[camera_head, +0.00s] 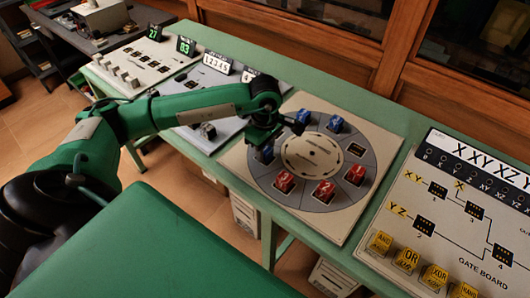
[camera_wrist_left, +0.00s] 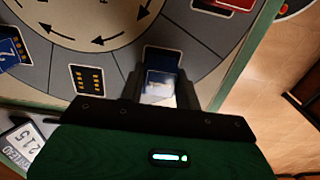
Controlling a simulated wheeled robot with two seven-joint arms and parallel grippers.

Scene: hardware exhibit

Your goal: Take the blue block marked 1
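Three blue blocks show on the round grey dial of the square board (camera_head: 243,165). One blue block (camera_head: 264,154) stands at the dial's left, just under my left gripper (camera_head: 260,142). The others are at the back, the blue block near my wrist (camera_head: 303,116) and the blue block farther right (camera_head: 336,124). I cannot read their marks surely. In the left wrist view, my left gripper (camera_wrist_left: 159,92) is open, its fingers either side of a blue block (camera_wrist_left: 162,78) with a pale lower face. My right gripper is not in view.
Three red blocks (camera_head: 324,191) stand along the dial's front and right. An empty socket (camera_head: 355,149) is at the right; another empty socket (camera_wrist_left: 87,80) lies left of my fingers in the wrist view. The gate board (camera_head: 450,215) is at the right, other panels at the left.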

